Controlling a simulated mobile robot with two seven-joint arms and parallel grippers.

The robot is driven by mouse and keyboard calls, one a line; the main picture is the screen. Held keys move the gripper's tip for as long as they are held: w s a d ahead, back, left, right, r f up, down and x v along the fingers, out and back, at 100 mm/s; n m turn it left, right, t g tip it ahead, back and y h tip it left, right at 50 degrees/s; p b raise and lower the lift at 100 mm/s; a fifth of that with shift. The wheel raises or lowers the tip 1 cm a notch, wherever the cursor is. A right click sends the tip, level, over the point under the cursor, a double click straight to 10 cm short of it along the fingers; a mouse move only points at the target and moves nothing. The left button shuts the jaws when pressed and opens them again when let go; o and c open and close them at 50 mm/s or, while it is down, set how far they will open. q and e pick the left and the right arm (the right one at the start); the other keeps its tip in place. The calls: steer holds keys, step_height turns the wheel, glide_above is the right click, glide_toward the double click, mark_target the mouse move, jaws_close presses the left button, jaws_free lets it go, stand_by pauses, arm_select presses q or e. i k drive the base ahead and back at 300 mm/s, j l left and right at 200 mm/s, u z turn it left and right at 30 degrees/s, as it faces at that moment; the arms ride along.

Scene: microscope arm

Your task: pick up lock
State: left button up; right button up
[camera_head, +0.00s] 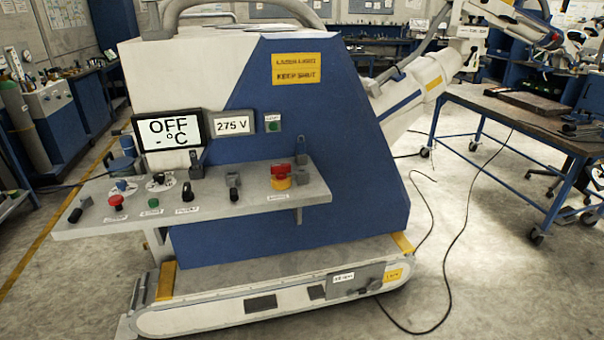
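No lock is clearly readable as such at this size. On the machine's grey control shelf (250,205) stands a small dark grey lock-like block (234,187) to the right of a black knob (187,191). Another small dark grey block (302,176) stands right of the red and yellow rotary switch (281,177). I cannot tell which of them, if either, is the lock. Neither of my grippers is in view.
The shelf also carries a red button (115,201), a green button (153,203) and a dark lever (78,209). Above it a display (168,133) reads OFF. A cable (462,235) lies on the floor at the right, near a blue wheeled table (520,118).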

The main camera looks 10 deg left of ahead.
mark_target(301, 145)
steer(key=i+l+z, duration=0.2)
steer(key=i, duration=1)
steer(key=j, duration=0.15)
